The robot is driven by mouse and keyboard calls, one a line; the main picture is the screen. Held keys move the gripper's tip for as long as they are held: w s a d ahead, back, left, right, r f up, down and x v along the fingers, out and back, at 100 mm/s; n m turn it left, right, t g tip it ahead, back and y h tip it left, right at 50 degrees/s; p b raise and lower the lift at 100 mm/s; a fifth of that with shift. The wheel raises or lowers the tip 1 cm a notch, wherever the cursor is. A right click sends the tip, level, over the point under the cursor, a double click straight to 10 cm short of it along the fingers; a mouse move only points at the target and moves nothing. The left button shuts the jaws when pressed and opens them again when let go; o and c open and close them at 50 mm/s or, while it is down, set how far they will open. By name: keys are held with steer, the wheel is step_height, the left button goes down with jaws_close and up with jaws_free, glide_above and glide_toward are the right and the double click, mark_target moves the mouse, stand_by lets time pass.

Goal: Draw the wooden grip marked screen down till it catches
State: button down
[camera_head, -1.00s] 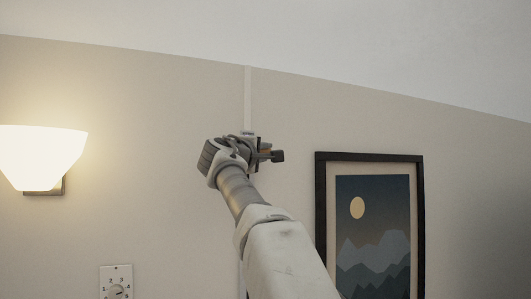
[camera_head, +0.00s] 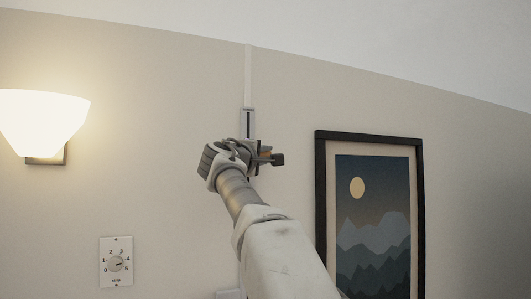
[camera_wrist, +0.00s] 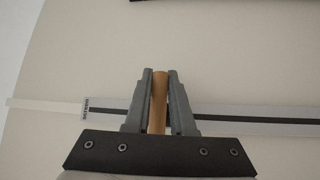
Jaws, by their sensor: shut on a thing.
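My gripper (camera_head: 263,157) is at the wall, over a narrow upright track (camera_head: 248,122) with a dark slot. In the wrist view, my gripper (camera_wrist: 160,74) has its two grey fingers shut on a wooden grip (camera_wrist: 158,105), a plain light-brown bar. The track also shows there as a pale strip with a dark slot (camera_wrist: 250,119) running sideways behind the fingers. A small label (camera_wrist: 85,107) sits by the slot's left end, its text too small to read. The screen itself cannot be made out. My wrist hides the track below the gripper in the head view.
A pale strip (camera_head: 248,75) runs up the wall above the track. A lit wall lamp (camera_head: 42,120) is at left, above a numbered dial plate (camera_head: 116,261). A framed mountain picture (camera_head: 320,215) hangs close at right. A pale plate edge (camera_head: 228,294) shows at the bottom.

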step_height(320, 180, down, 36)
steer(key=b, duration=3.1)
steer(key=c, duration=0.8)
jaws_free()
steer(key=shift+r, duration=0.1)
steer(key=shift+o, duration=0.2)
steer(key=shift+a+f+b, duration=0.1)
steer(key=shift+f+b, duration=0.1)
steer(key=shift+b, duration=0.1)
steer(key=b+v, duration=0.3)
steer(key=v, duration=1.4)
steer(key=shift+s+r+b, duration=0.3)
steer(key=shift+s, duration=0.05)
